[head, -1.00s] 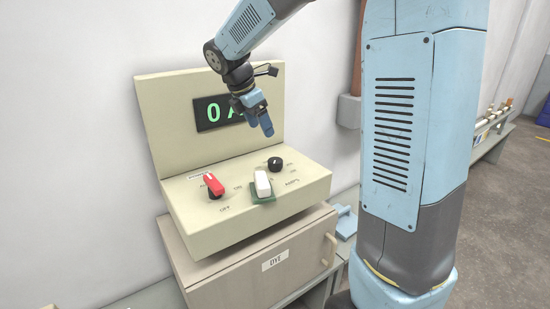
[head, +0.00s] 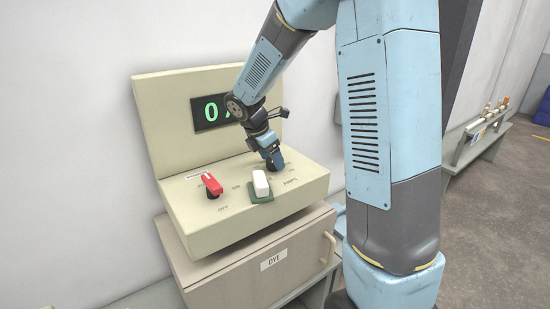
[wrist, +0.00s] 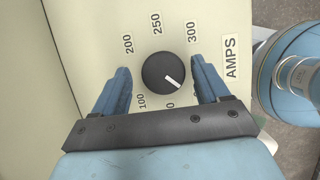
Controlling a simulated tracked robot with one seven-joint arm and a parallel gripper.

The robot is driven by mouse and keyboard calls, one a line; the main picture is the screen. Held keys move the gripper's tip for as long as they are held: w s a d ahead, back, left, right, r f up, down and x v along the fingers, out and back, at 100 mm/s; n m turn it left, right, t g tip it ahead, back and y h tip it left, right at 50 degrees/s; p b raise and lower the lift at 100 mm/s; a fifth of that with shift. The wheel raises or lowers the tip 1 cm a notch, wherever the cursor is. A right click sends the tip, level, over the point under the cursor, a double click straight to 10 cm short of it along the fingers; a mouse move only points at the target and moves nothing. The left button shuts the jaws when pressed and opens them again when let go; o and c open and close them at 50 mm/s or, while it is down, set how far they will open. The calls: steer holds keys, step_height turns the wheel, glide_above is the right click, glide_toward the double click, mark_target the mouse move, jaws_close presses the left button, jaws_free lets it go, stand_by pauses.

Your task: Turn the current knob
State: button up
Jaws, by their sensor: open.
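The current knob (wrist: 166,71) is a round black knob with a white pointer mark, set in the cream panel near the word AMPS. Its mark points to the lower right in the wrist view, away from the 100 to 300 labels. My gripper (wrist: 161,68) is open, with one blue finger on each side of the knob and a visible gap to it on both sides. In the head view my gripper (head: 274,160) is down at the knob's place and hides it. The green display (head: 211,112) shows a 0; my arm covers part of it.
A red switch handle (head: 212,184) stands on the panel to the left. A white block on a green base (head: 261,185) sits just in front of my gripper. The panel stands on a cabinet labelled DYE (head: 274,260). A low bench (head: 480,135) is at the far right.

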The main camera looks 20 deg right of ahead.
steer(key=shift+f, duration=0.2)
steer(key=shift+r, duration=0.1)
steer(key=c, duration=1)
steer(key=shift+d, duration=0.3)
steer(key=shift+w+a, duration=0.1)
steer(key=shift+a, duration=0.1)
